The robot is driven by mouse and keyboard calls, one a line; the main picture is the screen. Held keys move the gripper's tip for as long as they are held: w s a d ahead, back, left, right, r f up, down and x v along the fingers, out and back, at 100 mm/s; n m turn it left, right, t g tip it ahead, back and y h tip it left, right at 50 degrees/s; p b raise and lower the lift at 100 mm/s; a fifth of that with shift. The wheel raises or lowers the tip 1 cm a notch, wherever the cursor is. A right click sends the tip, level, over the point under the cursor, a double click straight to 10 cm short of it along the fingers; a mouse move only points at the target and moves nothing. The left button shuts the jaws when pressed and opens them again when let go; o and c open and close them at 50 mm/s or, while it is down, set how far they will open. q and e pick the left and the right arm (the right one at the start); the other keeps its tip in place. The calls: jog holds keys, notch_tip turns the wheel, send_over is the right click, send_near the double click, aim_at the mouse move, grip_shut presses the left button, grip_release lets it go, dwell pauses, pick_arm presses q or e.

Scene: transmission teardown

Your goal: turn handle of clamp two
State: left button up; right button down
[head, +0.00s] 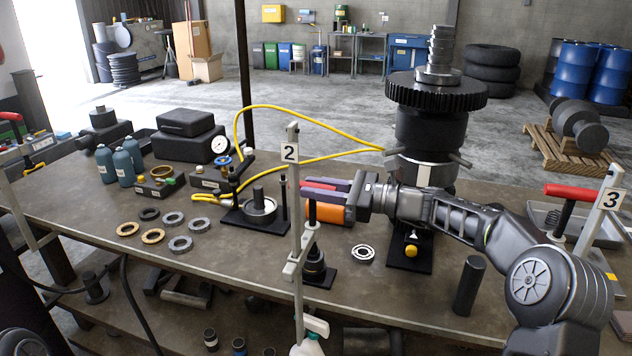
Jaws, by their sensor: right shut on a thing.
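Clamp two stands at the front edge of the table, marked by the sign "2" (290,152) on a grey post. Its red handle (318,181) sits at the top of a dark upright screw (312,213), which runs down to a black base (318,277). My right gripper (308,188) reaches in from the right and is shut on the red handle, its fingers pointing left. The fingers hide part of the handle. My left gripper is not in view.
An orange cylinder (335,213) lies just behind the screw. A bearing ring (363,253) and a dark upright cylinder (468,286) stand to the right. The tall gear assembly (432,125) rises behind my right arm. Clamp three's red handle (571,192) is at the far right.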

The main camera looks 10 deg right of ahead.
jog(key=c, duration=1.3)
grip_release()
jog(key=b+v, duration=0.2)
jog(key=v, duration=0.5)
jog(key=shift+s+d, duration=0.15)
jog(key=shift+d, duration=0.2)
